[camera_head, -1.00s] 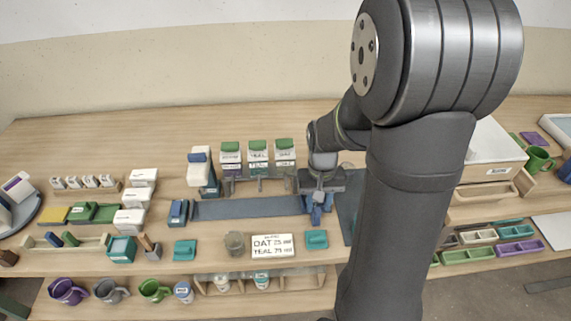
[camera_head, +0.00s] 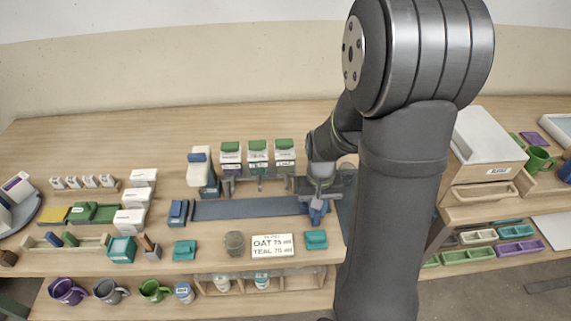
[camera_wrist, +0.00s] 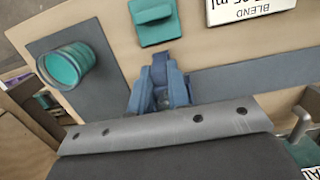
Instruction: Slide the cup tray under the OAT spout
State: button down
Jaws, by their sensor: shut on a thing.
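My gripper (camera_wrist: 160,98) is at the right end of a long dark blue track (camera_head: 250,208). Its blue fingers are shut on a small blue piece that seems to be part of the cup tray (camera_wrist: 160,76); the fingers and wrist hide most of it. Three dispensers with green lids (camera_head: 257,158) stand behind the track, left of my gripper. Their labels are too small to tell which is OAT. A white sign (camera_head: 272,245) in front reads OAT and TEAL with amounts. A teal cup (camera_wrist: 70,66) stands on a dark mat beside my gripper in the wrist view.
A blue block (camera_head: 178,212) stands at the track's left end. A white-topped drawer unit (camera_head: 487,150) is to the right. The track between looks clear.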

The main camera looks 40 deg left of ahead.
jog(key=shift+s+a, duration=2.7)
jog(key=shift+a, duration=0.05)
jog(key=c, duration=1.5)
grip_release()
jog(key=shift+o, duration=0.2)
jog(key=shift+r, duration=0.15)
notch_tip(320, 180, up, 7)
jog(key=shift+f, duration=0.2)
